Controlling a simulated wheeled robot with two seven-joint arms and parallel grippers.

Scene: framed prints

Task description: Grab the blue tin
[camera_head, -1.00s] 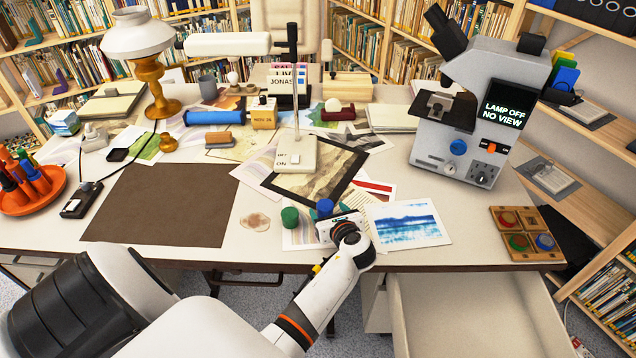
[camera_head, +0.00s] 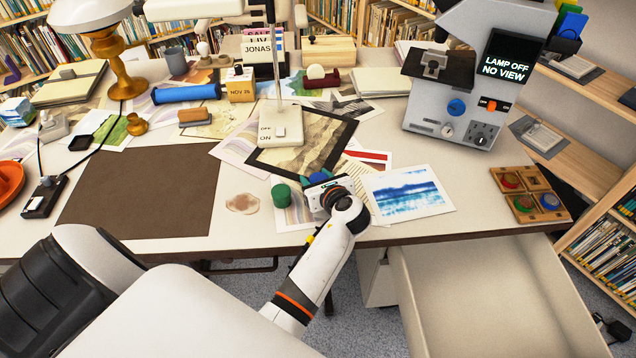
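My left gripper (camera_head: 325,190) is at the front of the desk, over the prints. Its white body and wrist hide its fingertips, so I cannot tell whether it is open or shut. A small blue tin (camera_head: 319,176) shows only as a sliver just beyond the gripper; most of it is hidden. I cannot tell whether they touch. A green tin (camera_head: 281,194) stands just left of the gripper, apart from it. My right gripper is not in view.
A lamp stand base (camera_head: 283,134) is behind the gripper. A blue seascape print (camera_head: 408,194) lies to the right. A bare brown mat (camera_head: 145,192) is left. An open drawer (camera_head: 490,290) juts out in front.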

